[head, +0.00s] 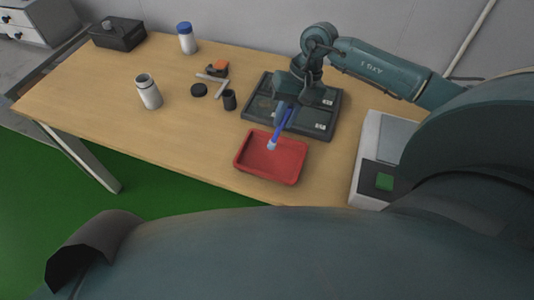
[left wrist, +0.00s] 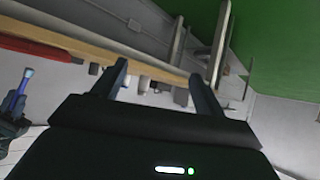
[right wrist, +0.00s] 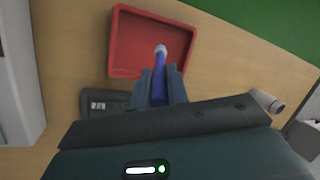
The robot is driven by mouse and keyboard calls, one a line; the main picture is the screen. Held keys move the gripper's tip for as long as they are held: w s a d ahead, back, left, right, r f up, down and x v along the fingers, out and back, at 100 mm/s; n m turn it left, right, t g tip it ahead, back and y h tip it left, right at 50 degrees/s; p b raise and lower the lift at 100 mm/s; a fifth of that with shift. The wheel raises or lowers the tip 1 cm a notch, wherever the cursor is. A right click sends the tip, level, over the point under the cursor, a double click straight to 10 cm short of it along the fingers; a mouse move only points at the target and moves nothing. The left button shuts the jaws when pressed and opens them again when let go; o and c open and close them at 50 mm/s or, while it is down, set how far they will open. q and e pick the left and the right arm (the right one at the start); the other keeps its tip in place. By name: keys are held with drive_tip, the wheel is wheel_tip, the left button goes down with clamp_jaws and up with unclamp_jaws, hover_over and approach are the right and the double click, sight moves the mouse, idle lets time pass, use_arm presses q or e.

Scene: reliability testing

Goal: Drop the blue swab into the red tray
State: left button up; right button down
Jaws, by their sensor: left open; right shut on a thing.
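The blue swab (head: 281,130) has a pale tip and is held tilted by my right gripper (head: 284,103), which is shut on it. In the head view the tip overlaps the red tray (head: 254,174) near its back part. In the right wrist view the swab (right wrist: 164,67) sticks out between the fingers of my right gripper (right wrist: 161,82), and its tip shows against the tray (right wrist: 118,46). The tray looks empty. My left gripper (left wrist: 160,75) is open and empty in the left wrist view, below the table's level; it is not visible in the head view.
A dark compartment tray (head: 258,110) lies behind the red tray. A scale-like device (head: 370,160) stands to the right. The table's front left is clear.

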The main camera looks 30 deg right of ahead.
wheel_tip(320, 180, down, 4)
drive_tip(key=shift+f+b, duration=0.2)
drive_tip(key=shift+b, duration=0.25)
drive_tip(key=c, duration=1.3)
unclamp_jaws()
drive_tip(key=shift+r, duration=0.1)
drive_tip(key=b+v, duration=0.2)
drive_tip(key=v, duration=1.1)
